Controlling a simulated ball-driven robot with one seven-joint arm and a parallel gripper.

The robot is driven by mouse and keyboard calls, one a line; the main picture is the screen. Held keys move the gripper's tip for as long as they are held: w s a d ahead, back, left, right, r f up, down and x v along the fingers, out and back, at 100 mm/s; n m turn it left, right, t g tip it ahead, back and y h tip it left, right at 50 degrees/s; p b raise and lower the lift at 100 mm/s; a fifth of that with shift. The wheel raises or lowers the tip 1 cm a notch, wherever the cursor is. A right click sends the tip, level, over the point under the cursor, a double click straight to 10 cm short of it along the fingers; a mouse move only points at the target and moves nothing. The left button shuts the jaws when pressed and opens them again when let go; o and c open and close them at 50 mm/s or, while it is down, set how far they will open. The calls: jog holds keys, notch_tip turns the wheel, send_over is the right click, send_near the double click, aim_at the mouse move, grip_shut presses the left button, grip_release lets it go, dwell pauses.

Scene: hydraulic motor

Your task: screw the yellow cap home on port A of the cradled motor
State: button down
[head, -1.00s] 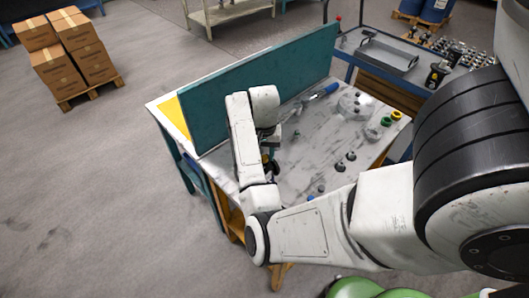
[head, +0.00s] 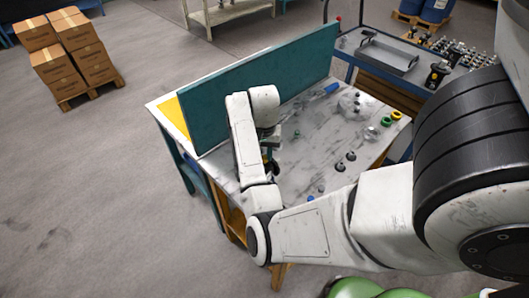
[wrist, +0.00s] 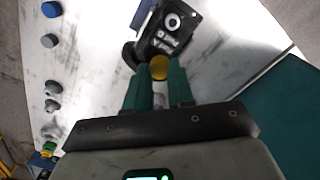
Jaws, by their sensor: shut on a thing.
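The yellow cap (wrist: 159,68) sits between the green fingertips of my gripper (wrist: 160,72) in the wrist view; the gripper is shut on it. The dark motor (wrist: 172,30) with a pale round face is just beyond the cap. The cap overlaps the motor's near edge in the picture; I cannot tell whether it touches a port or how its thread sits. In the head view my arm hides most of the motor and the cap, and the fingertips do not show clearly over the workbench (head: 315,150).
Dark knobs (head: 345,162), a green ring (head: 386,122) and a yellow ring (head: 397,115) lie toward the right. A tool cart (head: 400,60) stands behind.

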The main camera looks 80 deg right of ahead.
jog(key=m, duration=0.5)
jog(key=shift+m, duration=0.4)
jog(key=m, duration=0.4)
jog(key=shift+f+m, duration=0.1)
jog(key=shift+m, duration=0.2)
jog(key=c, duration=1.2)
grip_release()
